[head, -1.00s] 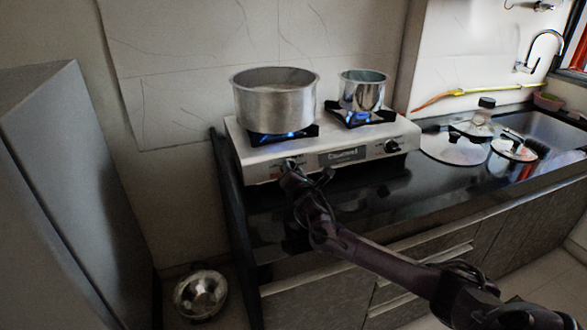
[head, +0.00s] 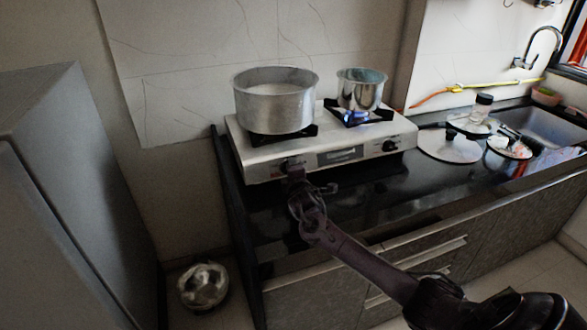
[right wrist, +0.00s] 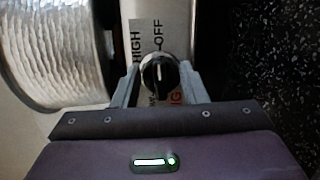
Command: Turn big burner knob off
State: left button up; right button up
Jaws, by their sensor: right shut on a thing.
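The big burner knob (right wrist: 158,74) is black with a white line and sits between the two fingers of my right gripper (right wrist: 159,80) in the right wrist view. Its white line points up the picture, towards the printed HIGH and OFF labels. In the head view my right gripper (head: 291,168) is at the left of the stove's (head: 250,168) front panel and hides the knob. The large pot (head: 275,108) stands on the left burner, and no blue flame shows under it. My left gripper is not in view.
A small steel pot (head: 360,90) stands on the right burner with a blue flame under it. The right knob (head: 390,146) is on the same panel. Lids (head: 449,148) and a sink (head: 548,127) are to the right. The black counter before the stove is mostly clear.

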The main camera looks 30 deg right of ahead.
jog(key=shift+f+m, duration=0.1)
jog(key=shift+m, duration=0.3)
jog(key=o, duration=1)
jog(key=shift+v, duration=3.95)
